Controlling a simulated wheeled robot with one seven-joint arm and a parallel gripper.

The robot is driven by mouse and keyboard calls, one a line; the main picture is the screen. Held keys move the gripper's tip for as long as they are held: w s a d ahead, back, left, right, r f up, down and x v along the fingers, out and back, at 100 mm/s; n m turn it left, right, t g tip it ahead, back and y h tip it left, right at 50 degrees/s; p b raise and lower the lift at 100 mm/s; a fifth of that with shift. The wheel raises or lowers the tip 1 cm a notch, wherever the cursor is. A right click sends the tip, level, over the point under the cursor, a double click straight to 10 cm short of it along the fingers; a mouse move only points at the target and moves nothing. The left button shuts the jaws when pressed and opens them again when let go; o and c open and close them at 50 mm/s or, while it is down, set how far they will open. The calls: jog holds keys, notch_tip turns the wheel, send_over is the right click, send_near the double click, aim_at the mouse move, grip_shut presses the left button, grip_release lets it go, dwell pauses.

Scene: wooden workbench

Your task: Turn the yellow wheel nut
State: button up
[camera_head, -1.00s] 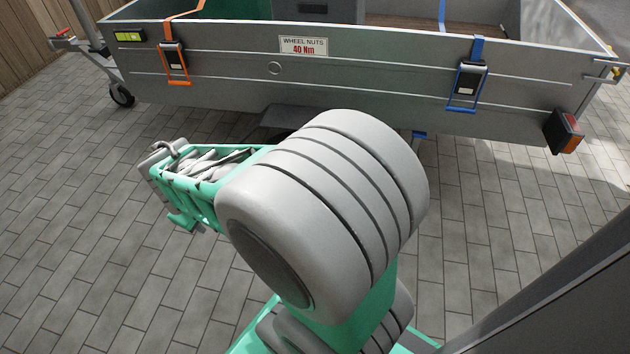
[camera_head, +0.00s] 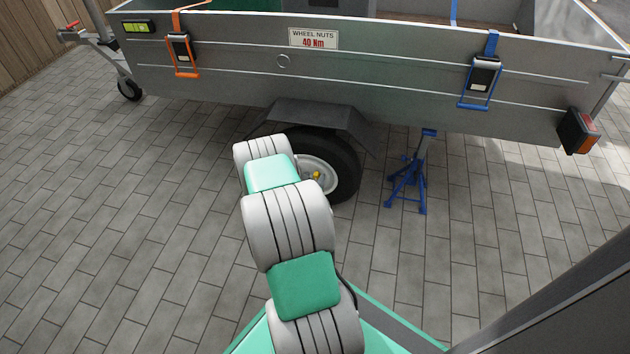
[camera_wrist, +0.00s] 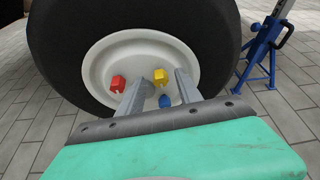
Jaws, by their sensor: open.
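The yellow wheel nut (camera_wrist: 160,76) sits on the pale wheel rim (camera_wrist: 110,52), and shows as a small yellow spot in the head view (camera_head: 316,175). A red nut (camera_wrist: 117,83) is to its left and a blue nut (camera_wrist: 165,101) just below it. My gripper (camera_wrist: 162,82) is open in the wrist view, its two fingers pointing at the rim on either side of the yellow nut's line. Nothing is seen held. I cannot tell how far the fingertips are from the nut. In the head view my arm hides the gripper and part of the wheel.
The black tyre (camera_head: 345,165) is under the grey trailer's mudguard (camera_head: 318,115). A blue jack stand (camera_head: 412,178) stands right of the wheel. A label (camera_head: 313,39) on the trailer side reads "WHEEL NUTS 40 Nm". Paving around is open.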

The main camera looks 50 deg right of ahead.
jog(key=shift+w+d+f, duration=0.25)
jog(key=shift+d, duration=0.3)
jog(key=shift+c, duration=0.4)
grip_shut()
